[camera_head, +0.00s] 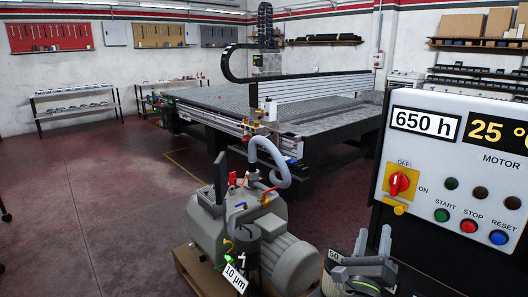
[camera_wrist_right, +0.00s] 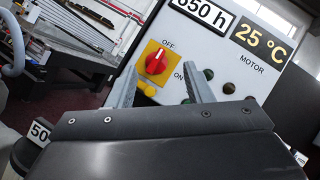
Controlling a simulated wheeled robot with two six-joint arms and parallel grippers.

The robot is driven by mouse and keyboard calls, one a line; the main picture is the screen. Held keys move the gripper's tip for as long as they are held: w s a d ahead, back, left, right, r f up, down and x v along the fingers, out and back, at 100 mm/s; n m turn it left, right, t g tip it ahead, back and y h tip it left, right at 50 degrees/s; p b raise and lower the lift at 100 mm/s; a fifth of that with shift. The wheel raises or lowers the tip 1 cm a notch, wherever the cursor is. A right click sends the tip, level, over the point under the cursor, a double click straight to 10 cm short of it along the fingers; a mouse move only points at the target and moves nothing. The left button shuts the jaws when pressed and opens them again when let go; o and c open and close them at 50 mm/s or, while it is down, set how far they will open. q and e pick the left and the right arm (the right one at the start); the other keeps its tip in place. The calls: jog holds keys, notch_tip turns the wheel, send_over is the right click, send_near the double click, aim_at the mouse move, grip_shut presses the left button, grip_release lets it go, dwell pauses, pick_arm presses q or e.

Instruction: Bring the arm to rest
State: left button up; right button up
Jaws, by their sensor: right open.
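My right gripper (camera_head: 373,232) is open and empty in the head view, low in front of the control panel's left edge. In the right wrist view its two fingers (camera_wrist_right: 162,70) stand apart with nothing between them, pointing toward the panel. The panel's red rotary switch (camera_head: 398,184) sits on a yellow plate, with OFF above and ON to its right. It also shows in the right wrist view (camera_wrist_right: 156,61), beyond the gap between the fingertips. The fingertips appear apart from it. My left gripper is not in view.
The control panel (camera_head: 445,215) fills the right side, with START, STOP and RESET buttons. A grey vacuum pump (camera_head: 205,228) with a hose and a "10 µm" tag stands left of my right gripper. The grid table (camera_head: 225,97) stands behind. Red floor (camera_head: 90,210) is clear at left.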

jog(key=s+a+f+n+g+y, duration=0.35)
jog(key=s+f+n+y, duration=0.45)
jog(key=n, duration=0.6)
jog(key=s+a+f+n+g+y, duration=0.2)
jog(key=s+f+n+g+y, duration=0.2)
jog(key=s+f+n+y, duration=0.7)
jog(key=s+d+f+n+g+h, duration=0.3)
jog(key=s+d+n+g+h, duration=0.15)
jog(key=s, duration=0.45)
jog(key=s+d+f+n+g+h, duration=0.35)
jog(key=s+d+g+h, duration=0.2)
jog(key=s, duration=0.35)
notch_tip(320, 180, down, 26)
jog(key=d, duration=0.2)
jog(key=s+a+f+g, duration=0.1)
jog(key=s+f+g, duration=0.1)
jog(key=s+f, duration=1.3)
jog(key=shift+a+y, duration=0.25)
jog(key=shift+y, duration=0.05)
